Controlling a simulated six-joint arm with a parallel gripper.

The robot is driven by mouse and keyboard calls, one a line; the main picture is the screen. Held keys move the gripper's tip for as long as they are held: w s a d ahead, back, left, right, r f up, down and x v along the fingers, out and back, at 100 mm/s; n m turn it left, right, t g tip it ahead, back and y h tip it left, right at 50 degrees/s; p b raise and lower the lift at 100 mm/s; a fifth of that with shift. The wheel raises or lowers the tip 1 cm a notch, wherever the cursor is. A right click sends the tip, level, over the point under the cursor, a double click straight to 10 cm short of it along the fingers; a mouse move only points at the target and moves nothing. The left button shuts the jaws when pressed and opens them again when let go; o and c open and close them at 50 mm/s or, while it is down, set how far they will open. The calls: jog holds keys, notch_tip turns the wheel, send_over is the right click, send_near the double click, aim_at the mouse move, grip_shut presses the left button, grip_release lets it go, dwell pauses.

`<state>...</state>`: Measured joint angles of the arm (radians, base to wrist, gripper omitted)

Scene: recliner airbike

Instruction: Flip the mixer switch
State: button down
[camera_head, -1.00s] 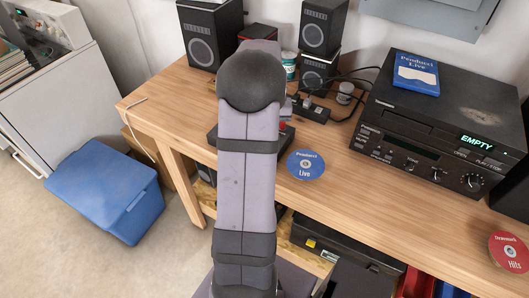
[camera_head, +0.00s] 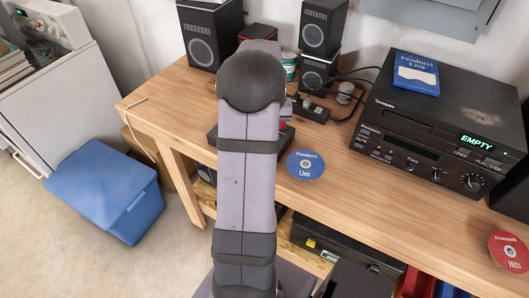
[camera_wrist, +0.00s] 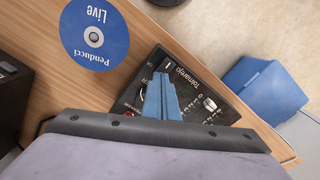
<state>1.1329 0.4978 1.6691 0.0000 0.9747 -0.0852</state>
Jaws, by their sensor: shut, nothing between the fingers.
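The mixer (camera_wrist: 186,73) is a black box with white lettering, small knobs and a pale control (camera_wrist: 210,104). It lies on the wooden table. My gripper (camera_wrist: 162,76) shows two blue fingers, closed together with nothing between them. In the wrist view they overlap the mixer's panel, beside its lettering. I cannot tell whether they touch it. A small red part shows just left of the fingers. I cannot make out the switch clearly. In the head view my arm hides most of the mixer (camera_head: 285,141) and my gripper.
A blue disc (camera_head: 305,165) lies right of the mixer. A black player (camera_head: 430,125) reading EMPTY stands farther right, with a blue case (camera_head: 416,74) on top. Speakers (camera_head: 211,35) and a power strip (camera_head: 312,112) with cables are behind. A blue bin (camera_head: 100,190) is on the floor.

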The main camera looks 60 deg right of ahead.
jog(key=shift+f+b, duration=0.5)
jog(key=shift+f, duration=0.35)
dwell(0.8)
jog(key=shift+r, duration=0.15)
notch_tip(320, 180, up, 7)
jog(key=p, duration=0.6)
dwell(0.6)
